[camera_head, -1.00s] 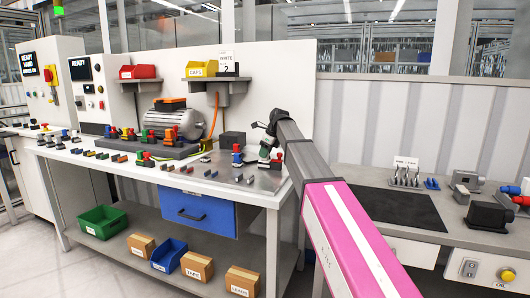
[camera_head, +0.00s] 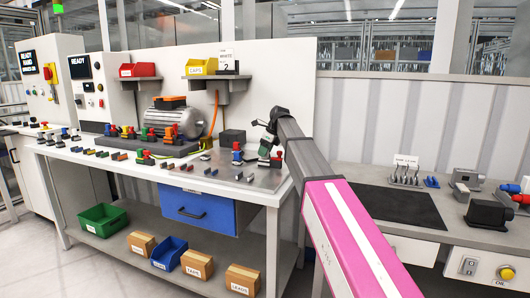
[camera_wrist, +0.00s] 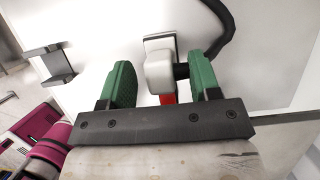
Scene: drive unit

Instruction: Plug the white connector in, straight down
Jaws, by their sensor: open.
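The white connector (camera_wrist: 160,72) shows between the two green finger pads of my gripper (camera_wrist: 164,86) in the wrist view. A black cable leaves its right side and passes behind the right finger. The fingers are spread, with a visible gap between the connector and the left pad; the right pad is close to the cable end. A red part (camera_wrist: 168,99) shows just below the connector; whether they touch is unclear. In the head view my gripper (camera_head: 266,144) is at the right end of the white bench, where the arm hides much of the connector's surroundings.
A blue and red part (camera_head: 237,154) stands on the bench left of my gripper, with a dark block (camera_head: 232,138) behind it. The motor (camera_head: 178,120) and several coloured connectors are farther left. A sign reading WHITE 2 (camera_head: 227,56) stands on the shelf.

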